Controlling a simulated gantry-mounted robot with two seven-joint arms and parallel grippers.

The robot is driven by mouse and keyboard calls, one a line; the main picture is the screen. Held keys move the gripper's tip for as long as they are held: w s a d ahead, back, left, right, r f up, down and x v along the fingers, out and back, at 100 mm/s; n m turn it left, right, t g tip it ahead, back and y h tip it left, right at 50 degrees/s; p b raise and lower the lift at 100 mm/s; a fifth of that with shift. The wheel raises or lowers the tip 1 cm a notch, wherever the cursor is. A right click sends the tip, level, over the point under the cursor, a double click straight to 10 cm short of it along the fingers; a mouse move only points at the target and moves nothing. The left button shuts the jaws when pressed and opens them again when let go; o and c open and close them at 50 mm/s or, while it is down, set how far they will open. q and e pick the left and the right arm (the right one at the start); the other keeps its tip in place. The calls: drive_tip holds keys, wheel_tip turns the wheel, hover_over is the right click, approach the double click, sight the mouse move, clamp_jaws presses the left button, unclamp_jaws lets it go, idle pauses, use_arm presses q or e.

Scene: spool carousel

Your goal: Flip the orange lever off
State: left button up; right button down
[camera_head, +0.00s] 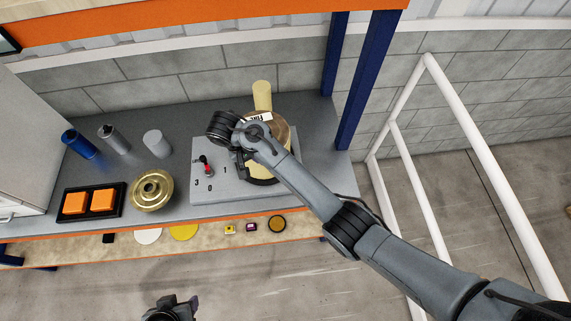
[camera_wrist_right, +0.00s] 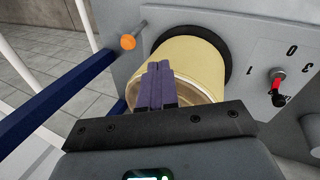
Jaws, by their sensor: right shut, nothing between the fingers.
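The orange lever's round knob (camera_wrist_right: 128,42) shows in the right wrist view, on a short stem against the grey panel (camera_wrist_right: 205,12), up and left of the cream spool (camera_wrist_right: 205,66). In the head view my right arm hides the lever. My right gripper (camera_wrist_right: 156,82) has its purple fingers shut together and empty. In the wrist view they overlap the spool, right of and below the knob; touching cannot be told. My left gripper (camera_head: 178,306) is partly in view at the bottom edge of the head view, away from the bench; its jaw state is unclear.
A red switch (camera_wrist_right: 278,80) with a black tip sits on the panel beside 0, 1 and 3 marks. A brass spool (camera_head: 152,190), two orange blocks (camera_head: 103,200) and several cylinders stand left on the bench. A blue post (camera_head: 367,80) rises at right.

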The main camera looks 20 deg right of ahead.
drive_tip(key=d+f+p, duration=0.3)
drive_tip(key=d+f, duration=0.4)
drive_tip(key=f, duration=0.2)
drive_tip(key=shift+s+d+f, duration=0.15)
drive_tip(key=shift+s+d, duration=0.15)
drive_tip(key=shift+d, duration=0.1)
idle(0.5)
